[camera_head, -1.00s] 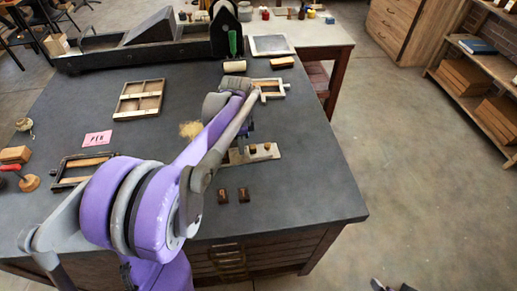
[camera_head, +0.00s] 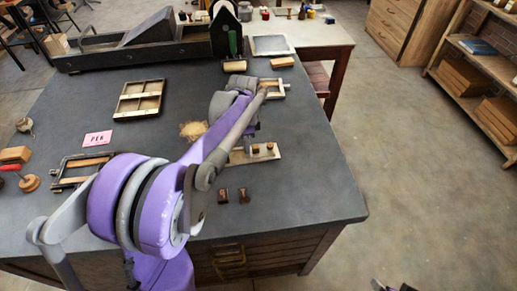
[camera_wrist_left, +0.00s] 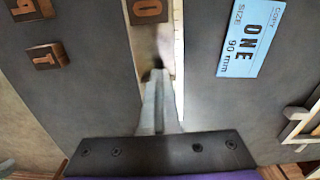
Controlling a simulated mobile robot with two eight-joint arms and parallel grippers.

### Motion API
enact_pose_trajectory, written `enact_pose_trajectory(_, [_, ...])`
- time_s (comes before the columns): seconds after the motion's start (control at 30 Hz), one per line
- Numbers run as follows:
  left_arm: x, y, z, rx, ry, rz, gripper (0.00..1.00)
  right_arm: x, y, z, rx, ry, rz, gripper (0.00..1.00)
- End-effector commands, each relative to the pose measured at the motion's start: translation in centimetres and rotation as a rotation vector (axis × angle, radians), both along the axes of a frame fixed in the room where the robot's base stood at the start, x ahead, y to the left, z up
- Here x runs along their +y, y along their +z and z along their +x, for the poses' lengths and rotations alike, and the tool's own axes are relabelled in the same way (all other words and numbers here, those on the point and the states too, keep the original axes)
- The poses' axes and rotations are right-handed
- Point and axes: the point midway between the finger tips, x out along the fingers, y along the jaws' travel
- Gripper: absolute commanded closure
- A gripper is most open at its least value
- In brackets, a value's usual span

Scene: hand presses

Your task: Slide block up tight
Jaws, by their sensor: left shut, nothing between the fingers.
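My left gripper (camera_wrist_left: 158,68) is shut and empty in the left wrist view, its fingertips low over a pale channel. A brown block marked O (camera_wrist_left: 148,10) sits in that channel just beyond the tips, with a small gap visible. In the head view a pale tray (camera_head: 238,158) holds two small brown blocks, one (camera_head: 256,149) beside the other (camera_head: 270,147). The left fingertips are hidden there behind my arm. Two loose blocks lie on the bench in front of the tray (camera_head: 223,195) (camera_head: 244,195). The wrist view shows lettered blocks, including a T (camera_wrist_left: 47,56), left of the channel.
A blue card (camera_wrist_left: 246,38) reading ONE 90 mm lies right of the channel. A wooden frame (camera_head: 277,94) lies behind the tray, and a compartment tray (camera_head: 139,99) and a pink card (camera_head: 97,138) lie to the left. The bench's right front (camera_head: 310,190) is clear.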

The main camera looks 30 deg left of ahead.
Motion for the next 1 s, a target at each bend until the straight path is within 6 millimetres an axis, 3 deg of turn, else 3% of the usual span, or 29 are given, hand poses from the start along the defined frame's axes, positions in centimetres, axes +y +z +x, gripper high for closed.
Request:
enact_pose_trajectory(0.7, [-3.3,0.0,3.1,-0.002,-0.002,-0.002,1.0,0.0,0.2,0.1,-0.002,0.0,0.0,0.22])
enact_pose_trajectory(1.0, [-3.7,0.0,3.4,-0.002,-0.001,-0.002,1.0,0.0,0.2,0.1,-0.002,0.0,0.0,0.22])
